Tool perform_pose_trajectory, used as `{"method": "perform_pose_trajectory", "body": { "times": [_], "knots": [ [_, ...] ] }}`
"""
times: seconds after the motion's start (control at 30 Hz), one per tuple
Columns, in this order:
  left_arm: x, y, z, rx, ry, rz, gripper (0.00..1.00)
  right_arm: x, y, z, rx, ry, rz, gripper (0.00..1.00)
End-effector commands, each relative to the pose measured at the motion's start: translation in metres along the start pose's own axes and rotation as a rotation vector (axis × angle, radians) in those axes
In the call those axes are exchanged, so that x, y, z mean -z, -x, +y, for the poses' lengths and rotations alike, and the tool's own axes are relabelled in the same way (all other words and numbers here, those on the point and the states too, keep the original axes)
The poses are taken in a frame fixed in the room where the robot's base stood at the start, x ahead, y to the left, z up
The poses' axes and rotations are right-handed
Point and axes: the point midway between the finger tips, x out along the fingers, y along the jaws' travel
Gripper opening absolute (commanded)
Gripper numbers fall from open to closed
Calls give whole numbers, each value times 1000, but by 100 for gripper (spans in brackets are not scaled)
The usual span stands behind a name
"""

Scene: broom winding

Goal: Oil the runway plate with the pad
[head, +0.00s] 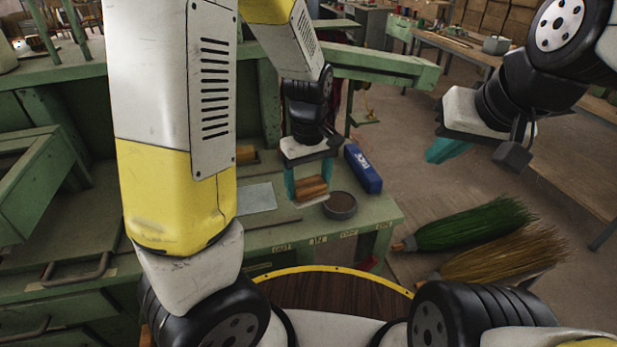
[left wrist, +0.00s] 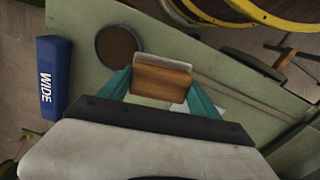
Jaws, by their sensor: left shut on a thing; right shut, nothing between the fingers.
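My left gripper (head: 310,184) is shut on a wooden-backed pad (head: 311,188) with a pale underside, which also shows in the left wrist view (left wrist: 161,78). It is over the green bench, between the grey runway plate (head: 257,198) on its left and a round dark dish (head: 340,205) on its right. The dish, brown inside, lies just beyond the pad in the left wrist view (left wrist: 119,45). There the plate is mostly hidden behind the gripper. Whether the pad touches anything below is unclear. My right gripper (head: 447,150) is shut and empty, over the floor at right.
A blue box (head: 363,168) marked WIDE in the left wrist view (left wrist: 53,77) lies near the dish. Green (head: 470,224) and straw-coloured (head: 500,256) broom heads lie to the right. A yellow-rimmed round surface (head: 335,288) is in front.

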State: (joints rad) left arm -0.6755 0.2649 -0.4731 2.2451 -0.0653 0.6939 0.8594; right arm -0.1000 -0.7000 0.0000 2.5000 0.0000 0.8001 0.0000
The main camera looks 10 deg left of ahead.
Motion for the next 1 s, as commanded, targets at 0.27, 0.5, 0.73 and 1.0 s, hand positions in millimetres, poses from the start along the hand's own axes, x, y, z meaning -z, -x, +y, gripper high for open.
{"method": "perform_pose_trajectory", "body": {
  "times": [0.27,0.5,0.73,1.0],
  "knots": [
    [-11,27,74,-4,-2,-1,40,0,0,0,0,0,0,0],
    [-15,21,84,-1,1,-5,40,0,0,0,0,0,0,0],
    [-14,-3,83,-1,2,-5,40,0,0,0,0,0,0,0],
    [-15,-24,83,-2,0,-5,40,0,0,0,0,0,0,0]
  ]
}}
